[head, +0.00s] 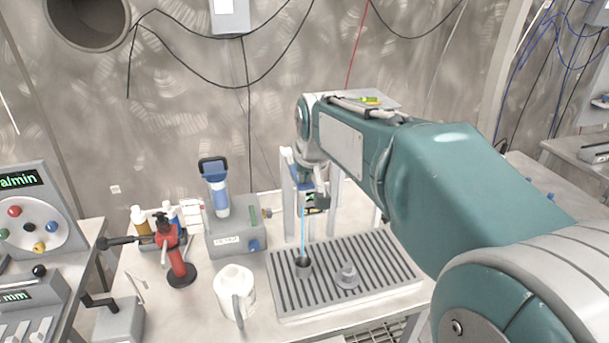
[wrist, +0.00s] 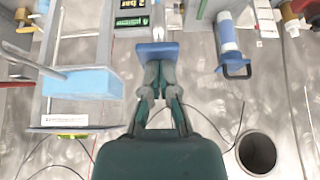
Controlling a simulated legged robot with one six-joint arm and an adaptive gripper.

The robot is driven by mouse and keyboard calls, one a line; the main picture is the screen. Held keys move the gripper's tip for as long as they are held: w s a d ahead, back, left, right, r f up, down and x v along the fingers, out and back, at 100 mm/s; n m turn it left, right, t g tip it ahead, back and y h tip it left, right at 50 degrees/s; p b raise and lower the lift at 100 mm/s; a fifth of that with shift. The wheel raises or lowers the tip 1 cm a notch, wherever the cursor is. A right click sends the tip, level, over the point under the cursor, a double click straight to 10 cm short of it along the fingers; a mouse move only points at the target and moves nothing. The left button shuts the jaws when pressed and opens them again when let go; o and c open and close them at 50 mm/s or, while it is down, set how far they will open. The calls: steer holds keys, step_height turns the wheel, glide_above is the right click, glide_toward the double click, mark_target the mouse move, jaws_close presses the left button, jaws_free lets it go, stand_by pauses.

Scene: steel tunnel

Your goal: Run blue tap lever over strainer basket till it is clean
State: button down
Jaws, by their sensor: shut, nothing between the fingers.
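The blue tap lever (wrist: 158,52) is at the tips of my gripper (wrist: 158,66) in the wrist view. My gripper is shut with nothing between its fingers; its tips are against or very close to the lever. In the head view my arm's end hides much of the tap. A thin blue stream of water (head: 303,232) falls from the tap. It goes down into a small dark-mouthed round cup, apparently the strainer basket (head: 304,267), which stands upright on the slotted drain tray (head: 385,262). I cannot tell how clean its inside is.
A small grey knobbed piece (head: 347,276) stands on the tray beside the basket. A white jug (head: 233,293) is left of the tray. A red-bodied tool (head: 176,262), bottles (head: 143,224) and a grey box with a blue-and-white cylinder (head: 218,197) are further left.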

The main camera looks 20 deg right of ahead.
stand_by(0.8)
steer(key=shift+r, duration=1.1)
steer(key=r, duration=0.4)
steer(key=shift+w+r, duration=0.2)
steer(key=shift+w, duration=0.05)
steer(key=v, duration=0.8)
steer(key=shift+s, duration=0.5)
